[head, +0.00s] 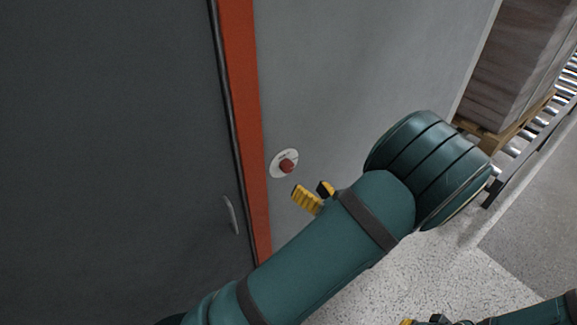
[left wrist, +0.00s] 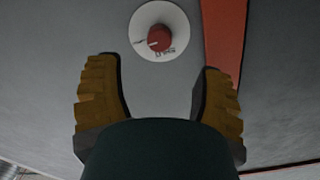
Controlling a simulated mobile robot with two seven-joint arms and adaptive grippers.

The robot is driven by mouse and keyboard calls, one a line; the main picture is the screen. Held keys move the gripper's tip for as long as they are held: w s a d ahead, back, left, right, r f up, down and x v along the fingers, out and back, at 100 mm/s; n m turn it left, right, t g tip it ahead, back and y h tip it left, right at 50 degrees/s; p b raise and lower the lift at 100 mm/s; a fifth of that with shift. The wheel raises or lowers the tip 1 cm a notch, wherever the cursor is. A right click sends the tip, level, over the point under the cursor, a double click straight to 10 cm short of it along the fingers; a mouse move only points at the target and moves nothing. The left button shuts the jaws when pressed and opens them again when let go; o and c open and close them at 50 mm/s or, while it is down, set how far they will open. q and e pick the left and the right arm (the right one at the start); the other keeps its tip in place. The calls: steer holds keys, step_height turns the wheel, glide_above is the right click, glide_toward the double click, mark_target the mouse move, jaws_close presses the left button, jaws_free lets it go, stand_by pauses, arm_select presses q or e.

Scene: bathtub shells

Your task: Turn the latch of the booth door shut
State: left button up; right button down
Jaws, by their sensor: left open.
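The latch is a red knob (head: 287,166) on a round white plate (head: 277,171), fixed to a light grey panel (head: 340,70) right of an orange-red upright strip. In the left wrist view the red knob (left wrist: 160,39) carries a short pale mark, and the white plate (left wrist: 142,27) has small dark marks I cannot read. My left gripper (head: 311,194), with yellow fingers, is just below and right of the knob. In the left wrist view my left gripper (left wrist: 160,70) is open and empty; the knob lies beyond its fingertips, apart from them. My right gripper (head: 424,321) is mostly cut off.
A dark panel (head: 110,120) with a curved handle (head: 231,215) lies left of the orange-red strip (head: 243,110). Wrapped goods (head: 522,60) on a wooden pallet (head: 540,113) stand at the upper right by a roller conveyor (head: 569,72). Speckled floor (head: 440,265) shows below.

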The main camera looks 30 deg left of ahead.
mark_target(290, 169)
arm_select(q)
steer(key=x, duration=0.9)
steer(key=shift+w+a+p, duration=0.15)
steer(key=shift+a+p, duration=0.1)
steer(key=shift+p, duration=0.15)
jaws_close()
